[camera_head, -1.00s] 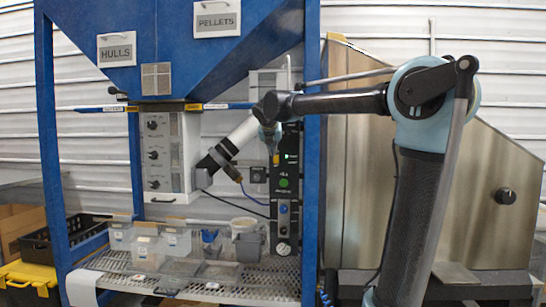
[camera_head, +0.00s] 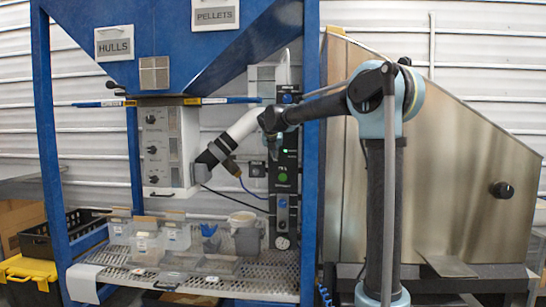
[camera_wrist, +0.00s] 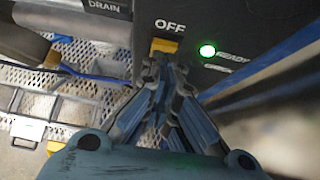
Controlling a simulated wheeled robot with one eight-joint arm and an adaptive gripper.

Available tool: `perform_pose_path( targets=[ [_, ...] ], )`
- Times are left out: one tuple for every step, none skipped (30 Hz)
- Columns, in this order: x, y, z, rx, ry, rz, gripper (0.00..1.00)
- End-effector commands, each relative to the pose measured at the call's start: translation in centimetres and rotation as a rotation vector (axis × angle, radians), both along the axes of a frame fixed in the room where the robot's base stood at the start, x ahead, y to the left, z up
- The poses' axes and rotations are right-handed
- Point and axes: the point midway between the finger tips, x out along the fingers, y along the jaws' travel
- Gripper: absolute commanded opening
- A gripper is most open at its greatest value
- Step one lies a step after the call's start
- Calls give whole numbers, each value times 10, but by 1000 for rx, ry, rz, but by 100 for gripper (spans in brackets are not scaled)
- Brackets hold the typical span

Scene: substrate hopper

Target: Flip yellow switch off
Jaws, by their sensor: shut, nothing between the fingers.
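The yellow switch (camera_wrist: 165,45) is on a dark panel, directly under the white "OFF" label, in the wrist view. My gripper (camera_wrist: 160,62) is shut and empty, with its fingertips at the lower edge of the switch. I cannot tell whether they touch it, and they overlap its lower part. In the head view my gripper (camera_head: 273,150) is at the upper part of the black control panel (camera_head: 284,215). The switch cannot be made out there behind my gripper.
A green lit lamp (camera_wrist: 208,50) marked "READY" is right of the switch. A grey control box (camera_head: 165,145) with knobs is to the left in the head view. Clear bins (camera_head: 145,248) stand on the perforated shelf (camera_head: 262,285) below. A blue frame post (camera_head: 310,150) stands right of the panel.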

Motion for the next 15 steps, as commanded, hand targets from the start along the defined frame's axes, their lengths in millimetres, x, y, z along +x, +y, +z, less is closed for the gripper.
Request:
perform_pose_path(
  targets=[
    [1,0,0,0,0,0,0],
    [1,0,0,0,0,0,0],
    [1,0,0,0,0,0,0],
    [1,0,0,0,0,0,0],
    [1,0,0,0,0,0,0],
    [1,0,0,0,0,0,0],
    [1,0,0,0,0,0,0],
    [1,0,0,0,0,0,0],
    [1,0,0,1,0,1,0],
    [1,1,0,1,0,1,0],
    [2,1,1,1,0,1,0],
    [4,1,2,1,0,1,0],
    [6,1,3,1,0,1,0],
    [9,1,4,1,0,1,0],
    [7,1,4,1,0,1,0]
  ],
)
